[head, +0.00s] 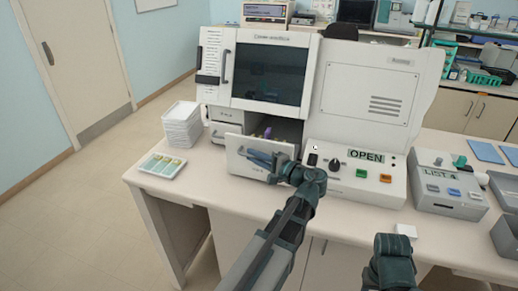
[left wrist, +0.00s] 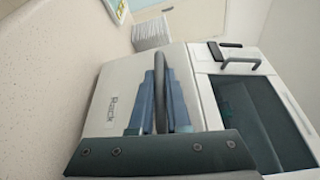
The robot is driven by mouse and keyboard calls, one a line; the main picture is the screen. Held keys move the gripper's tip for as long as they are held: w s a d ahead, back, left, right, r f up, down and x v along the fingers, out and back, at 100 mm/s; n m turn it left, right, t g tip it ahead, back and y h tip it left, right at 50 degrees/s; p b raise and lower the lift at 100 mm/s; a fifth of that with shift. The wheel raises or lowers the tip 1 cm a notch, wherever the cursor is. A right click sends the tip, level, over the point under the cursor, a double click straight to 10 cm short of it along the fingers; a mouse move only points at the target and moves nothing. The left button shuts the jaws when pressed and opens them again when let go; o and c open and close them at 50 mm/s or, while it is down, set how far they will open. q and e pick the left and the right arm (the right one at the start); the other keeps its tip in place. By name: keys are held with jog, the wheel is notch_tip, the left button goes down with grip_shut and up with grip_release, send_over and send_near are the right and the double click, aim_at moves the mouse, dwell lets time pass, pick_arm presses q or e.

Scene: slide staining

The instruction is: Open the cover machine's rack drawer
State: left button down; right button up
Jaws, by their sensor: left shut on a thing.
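The white cover machine (head: 345,90) stands on the bench, with its rack drawer (head: 240,143) pulled out at the lower left, below the dark window. Something purple and yellow (head: 268,133) shows in the opening behind the drawer front. My left gripper (head: 262,158) is at the drawer front, shut on its handle. In the left wrist view the fingers (left wrist: 158,105) close around the dark upright handle (left wrist: 160,75), beside the word "Rack" on the panel (left wrist: 112,90). My right gripper is not in view; only part of that arm shows at the lower right.
A stack of white trays (head: 182,128) and a tray with slides (head: 163,166) sit left of the drawer. A control panel with an OPEN display (head: 366,156) is to the right, then a grey device (head: 447,192). The bench front edge is close below the drawer.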

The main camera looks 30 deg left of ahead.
pick_arm(q)
jog(key=shift+s+d, duration=0.25)
jog(key=shift+s, duration=0.6)
jog(key=c, duration=0.9)
grip_release()
jog(key=shift+d, duration=0.1)
jog(key=d, duration=0.4)
jog(key=s+d, duration=0.1)
jog(key=d, duration=0.4)
jog(key=s+d+r+p, duration=0.1)
jog(key=d, duration=0.3)
jog(key=shift+d, duration=0.2)
